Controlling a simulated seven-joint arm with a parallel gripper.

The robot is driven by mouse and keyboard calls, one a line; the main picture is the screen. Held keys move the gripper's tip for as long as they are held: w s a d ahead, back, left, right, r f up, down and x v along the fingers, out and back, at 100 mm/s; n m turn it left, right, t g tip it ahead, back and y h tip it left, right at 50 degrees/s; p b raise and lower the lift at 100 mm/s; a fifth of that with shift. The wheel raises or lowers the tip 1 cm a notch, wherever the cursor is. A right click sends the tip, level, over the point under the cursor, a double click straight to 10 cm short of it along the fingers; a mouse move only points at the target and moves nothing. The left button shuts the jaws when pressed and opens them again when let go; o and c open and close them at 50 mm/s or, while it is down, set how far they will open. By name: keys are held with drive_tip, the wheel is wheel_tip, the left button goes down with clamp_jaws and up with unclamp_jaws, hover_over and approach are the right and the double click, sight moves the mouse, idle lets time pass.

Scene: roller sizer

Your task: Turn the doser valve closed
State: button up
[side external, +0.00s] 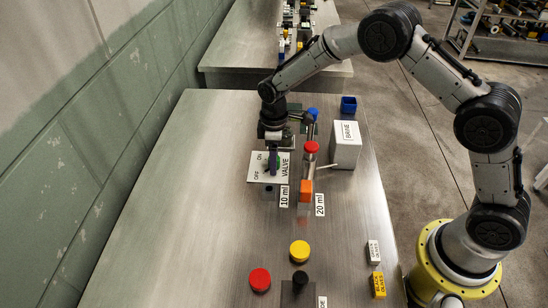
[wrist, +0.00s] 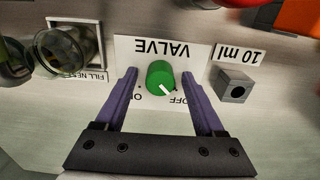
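The doser valve is a round green knob (wrist: 160,75) with a white pointer mark, on a white plate (wrist: 205,60) lettered VALVE, ON and OFF. In the wrist view the lettering is upside down and the pointer slants toward OFF. My gripper (wrist: 159,73) is open, with one purple finger on each side of the knob and a visible gap to each. In the side view my gripper (side external: 272,165) is low over the valve plate (side external: 256,172) and hides the knob. Finger height against the knob is hard to tell.
A small grey block (wrist: 235,85) by the 10 ml label and a glass vessel (wrist: 70,48) by the FILL NEST label flank the plate. An orange block (side external: 305,190), a white BRINE box (side external: 345,146) and red (side external: 260,279) and yellow (side external: 299,250) caps stand on the table. Table left is clear.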

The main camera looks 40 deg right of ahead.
wheel_tip(320, 180, up, 14)
idle(0.6)
drive_tip(key=shift+f, duration=0.1)
